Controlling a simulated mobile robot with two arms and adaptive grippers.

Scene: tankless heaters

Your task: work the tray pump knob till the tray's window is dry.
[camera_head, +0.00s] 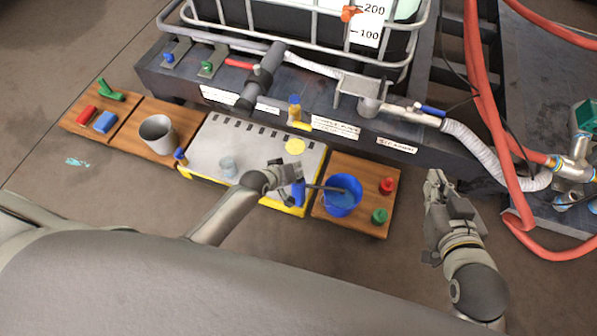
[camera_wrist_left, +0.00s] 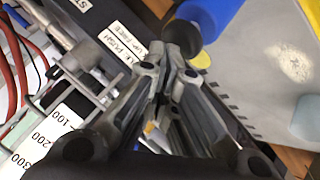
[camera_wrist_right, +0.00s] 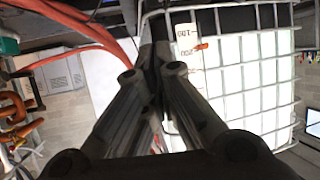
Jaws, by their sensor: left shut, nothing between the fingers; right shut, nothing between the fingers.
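The grey tray (camera_head: 218,138) with yellow edges lies on the floor in the middle of the head view. A yellow round disc (camera_head: 295,146) sits on its top; I cannot tell which part is the window. A blue knob-like part (camera_head: 298,194) stands at its right front corner, and another blue knob (camera_head: 180,155) is at its left edge. My left gripper (camera_head: 292,170) is shut and empty over the tray's right part, close to the right blue part. In the left wrist view a blue cylinder (camera_wrist_left: 210,14) is beside the fingers. My right gripper (camera_head: 434,182) is shut and empty, right of the boards.
A blue bucket (camera_head: 342,204) with a dark rod across it, a red knob (camera_head: 387,185) and a green knob (camera_head: 379,215) stand on the right wooden board. A grey cup (camera_head: 158,134) stands on the left board. The tank frame (camera_head: 300,45) and red hoses (camera_head: 484,100) lie behind.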

